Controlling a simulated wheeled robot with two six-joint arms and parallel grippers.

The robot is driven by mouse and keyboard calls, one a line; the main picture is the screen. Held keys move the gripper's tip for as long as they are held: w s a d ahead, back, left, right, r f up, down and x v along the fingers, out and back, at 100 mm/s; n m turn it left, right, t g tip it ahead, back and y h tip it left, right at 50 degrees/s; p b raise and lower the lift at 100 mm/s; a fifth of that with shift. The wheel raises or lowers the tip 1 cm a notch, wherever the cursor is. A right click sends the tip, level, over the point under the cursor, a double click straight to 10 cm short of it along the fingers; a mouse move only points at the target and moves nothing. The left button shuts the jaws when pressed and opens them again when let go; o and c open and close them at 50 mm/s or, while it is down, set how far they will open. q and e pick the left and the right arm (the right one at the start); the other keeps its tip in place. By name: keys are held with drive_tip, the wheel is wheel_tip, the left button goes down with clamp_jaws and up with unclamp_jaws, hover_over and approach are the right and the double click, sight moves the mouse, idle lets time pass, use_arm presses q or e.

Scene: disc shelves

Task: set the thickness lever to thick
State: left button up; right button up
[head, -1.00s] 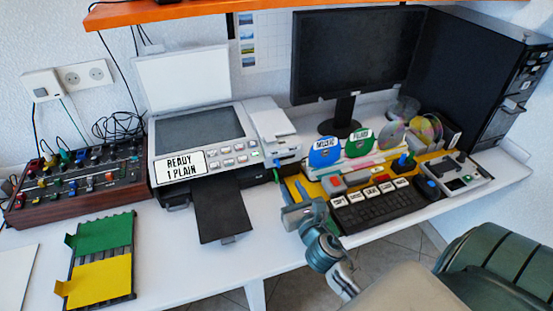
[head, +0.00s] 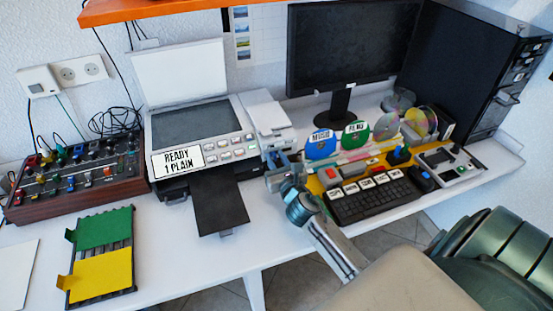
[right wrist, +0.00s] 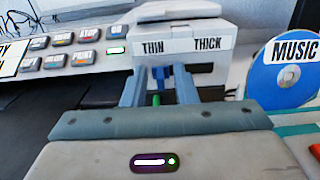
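The printer (head: 205,125) has a side unit (head: 268,120) on its right. In the right wrist view, this unit's front carries the labels THIN (right wrist: 153,48) and THICK (right wrist: 207,44). A small blue lever (right wrist: 158,76) shows below them, nearer THIN, with a green bit under it. My right gripper (right wrist: 158,82) is open, its two fingers on either side of the lever with gaps visible. Whether a fingertip touches it I cannot tell. In the head view my right gripper (head: 273,163) is at the side unit's front and covers the lever. My left gripper is not in view.
The printer display (head: 178,161) reads READY 1 PLAIN. A black output tray (head: 220,200) sticks out left of my gripper. Right of it stand a blue MUSIC disc (head: 321,147), a green disc (head: 355,138) and a keyboard (head: 375,200). A monitor (head: 352,50) stands behind.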

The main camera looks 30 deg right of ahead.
sight(289, 148)
clamp_jaws()
drive_tip(key=shift+s+d, duration=0.1)
drive_tip(key=shift+d, duration=0.4)
drive_tip(key=d, duration=0.2)
drive_tip(key=s+d, duration=0.1)
drive_tip(key=d, duration=0.1)
drive_tip(key=shift+d, duration=0.1)
drive_tip(key=shift+o, duration=0.9)
unclamp_jaws()
drive_tip(key=shift+d, duration=0.15)
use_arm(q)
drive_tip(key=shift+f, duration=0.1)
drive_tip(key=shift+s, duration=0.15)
use_arm(e)
drive_tip(key=shift+s, duration=0.15)
